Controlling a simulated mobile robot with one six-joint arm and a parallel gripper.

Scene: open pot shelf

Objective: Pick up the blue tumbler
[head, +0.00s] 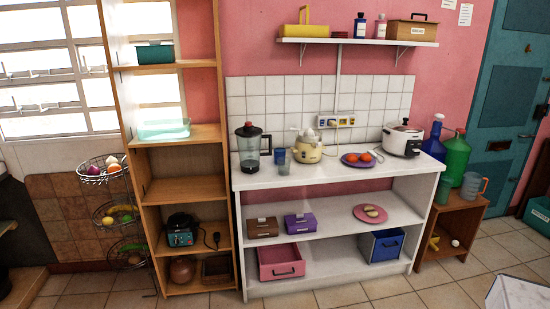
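A small blue tumbler (280,155) stands upright on the white counter (340,179), just right of the blender (249,147). A clear glass (284,169) stands in front of it and seems to overlap its lower part. The cream pot (308,150) is close on the right. My gripper is not in this view, so I cannot see whether it holds anything.
A plate with red fruit (358,160) and a white rice cooker (403,139) stand further right on the counter. A wall shelf (357,41) hangs above. A tall wooden shelf (133,150) rises at the left. The tiled floor (430,288) in front is mostly clear.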

